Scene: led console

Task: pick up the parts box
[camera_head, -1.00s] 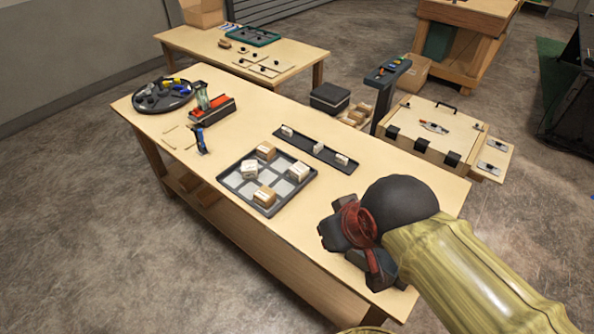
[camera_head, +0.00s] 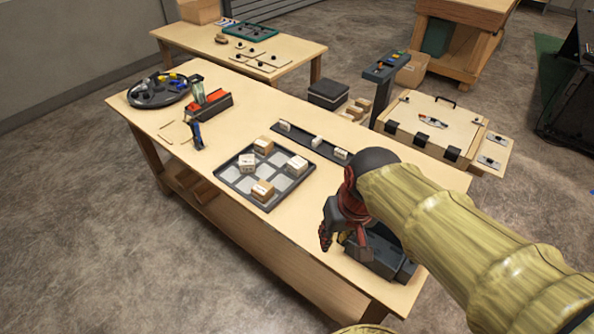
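Several small cardboard boxes with pale labels sit in a dark tray with square compartments (camera_head: 226,175) on the near table. One box is at the back (camera_head: 263,145), one at the left (camera_head: 247,163), one at the right (camera_head: 297,165) and one at the front (camera_head: 262,191). I cannot tell which of them is the parts box. My gripper (camera_head: 342,238) is over the table's right part, right of the tray and apart from the boxes. It points down; its fingers are small and partly hidden, so its opening is unclear.
A dark rail with small pale pieces (camera_head: 299,139) lies behind the tray. A dark block-like object (camera_head: 392,264) is partly hidden under my arm. A round dark tray (camera_head: 158,90) and a red-topped holder (camera_head: 208,106) stand at the left. Bare tabletop lies in front of the tray.

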